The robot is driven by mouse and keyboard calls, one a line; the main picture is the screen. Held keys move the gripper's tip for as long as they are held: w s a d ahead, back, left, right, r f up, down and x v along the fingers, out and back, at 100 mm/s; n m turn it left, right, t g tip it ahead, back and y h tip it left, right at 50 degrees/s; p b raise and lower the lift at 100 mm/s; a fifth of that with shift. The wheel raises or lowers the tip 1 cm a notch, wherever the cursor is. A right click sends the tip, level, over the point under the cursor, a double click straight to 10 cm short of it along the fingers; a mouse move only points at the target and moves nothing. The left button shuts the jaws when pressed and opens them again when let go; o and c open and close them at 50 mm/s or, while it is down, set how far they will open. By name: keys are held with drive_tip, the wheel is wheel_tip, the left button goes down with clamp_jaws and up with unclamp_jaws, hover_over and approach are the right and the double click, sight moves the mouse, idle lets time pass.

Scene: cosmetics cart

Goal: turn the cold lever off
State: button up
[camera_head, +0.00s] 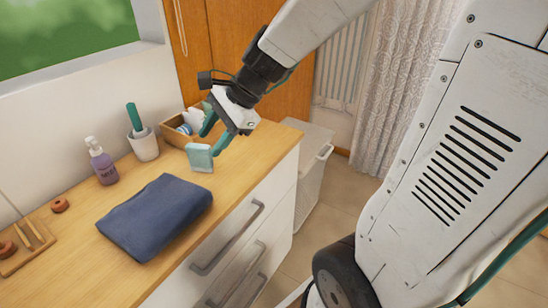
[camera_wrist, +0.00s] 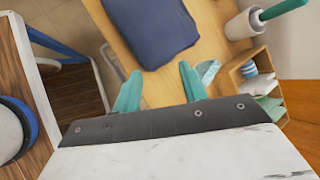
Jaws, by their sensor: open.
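No cold lever or tap shows in either view. My gripper (camera_head: 214,136) is open above the far end of the wooden cart top (camera_head: 245,165). Its two teal fingers are apart with nothing between them. In the wrist view my gripper (camera_wrist: 160,74) points down toward the wood, with the folded blue towel (camera_wrist: 158,30) ahead of it. A small pale blue block (camera_head: 200,158) stands close below the fingers in the head view. It shows beside the right finger in the wrist view (camera_wrist: 208,70); I cannot tell if they touch.
The folded towel (camera_head: 155,215) lies mid-top. A purple pump bottle (camera_head: 103,165), a white cup (camera_head: 144,146) with a teal-handled item, and a wooden box (camera_head: 176,138) of small items line the wall. White drawers with handles (camera_head: 228,238) form the front. A wooden tray (camera_head: 25,250) lies lower left.

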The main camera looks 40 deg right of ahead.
drive_tip(key=s+a+r+n+g+h, duration=0.1)
drive_tip(key=s+r+n, duration=0.1)
drive_tip(key=s+n, duration=0.6)
drive_tip(key=shift+s+a+g+h, duration=0.2)
drive_tip(key=shift+s+g+h, duration=0.2)
drive_tip(key=shift+s, duration=0.4)
drive_tip(key=s+d+n+h, duration=0.1)
drive_tip(key=s+n, duration=0.2)
drive_tip(key=s+d+n+h, duration=0.1)
drive_tip(key=s+n, duration=0.1)
drive_tip(key=s, duration=0.1)
drive_tip(key=s+d+r+n+h, duration=0.1)
drive_tip(key=s+n, duration=0.2)
drive_tip(key=shift+s+d+n+g+h, duration=0.3)
drive_tip(key=shift+s+d+g+h, duration=0.05)
drive_tip(key=shift+s+g+h, duration=0.05)
drive_tip(key=shift+c, duration=0.2)
drive_tip(key=shift+s+d, duration=0.15)
drive_tip(key=shift+s, duration=0.1)
drive_tip(key=c, duration=0.5)
drive_tip(key=shift+s+d+n, duration=0.1)
drive_tip(key=shift+n, duration=0.2)
clamp_jaws()
